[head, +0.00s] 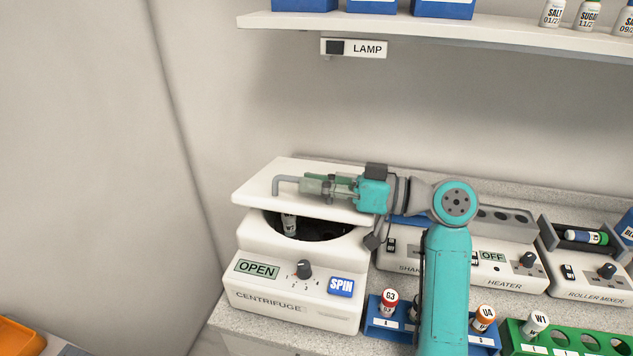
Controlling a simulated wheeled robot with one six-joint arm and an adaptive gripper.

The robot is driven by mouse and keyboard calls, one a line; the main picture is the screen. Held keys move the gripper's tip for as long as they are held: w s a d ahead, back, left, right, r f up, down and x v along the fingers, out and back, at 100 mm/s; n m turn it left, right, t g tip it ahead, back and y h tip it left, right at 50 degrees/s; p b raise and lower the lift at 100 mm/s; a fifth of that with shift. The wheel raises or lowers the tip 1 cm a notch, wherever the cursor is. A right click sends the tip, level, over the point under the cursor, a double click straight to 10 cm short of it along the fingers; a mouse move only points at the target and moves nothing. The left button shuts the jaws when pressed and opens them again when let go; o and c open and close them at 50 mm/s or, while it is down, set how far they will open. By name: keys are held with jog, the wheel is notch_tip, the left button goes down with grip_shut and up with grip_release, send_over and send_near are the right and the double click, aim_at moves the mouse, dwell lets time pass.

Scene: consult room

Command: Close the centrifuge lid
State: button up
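The white centrifuge (290,306) stands on the counter, with an OPEN display (257,268), a knob and a blue SPIN button (341,287) on its front. Its white lid (250,190) is partly raised over the bowl, leaving a gap at the front. The dark bowl (318,230) shows under the lid's front edge, with a capped tube (289,224) inside. A grey bar handle (276,186) is on top of the lid. My gripper (312,186) lies level over the lid, pointing left, with its fingertips at the handle. Whether they are closed on it is unclear.
Blue (378,325) and green (520,345) tube racks stand in front, right of the centrifuge. A shaker, a heater (512,270) and a roller mixer (600,287) line the counter behind my arm. A shelf (440,30) and a LAMP switch (353,48) are above.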

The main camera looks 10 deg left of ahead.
jog(key=shift+o, duration=0.8)
jog(key=d, duration=1.2)
jog(key=shift+s, duration=0.25)
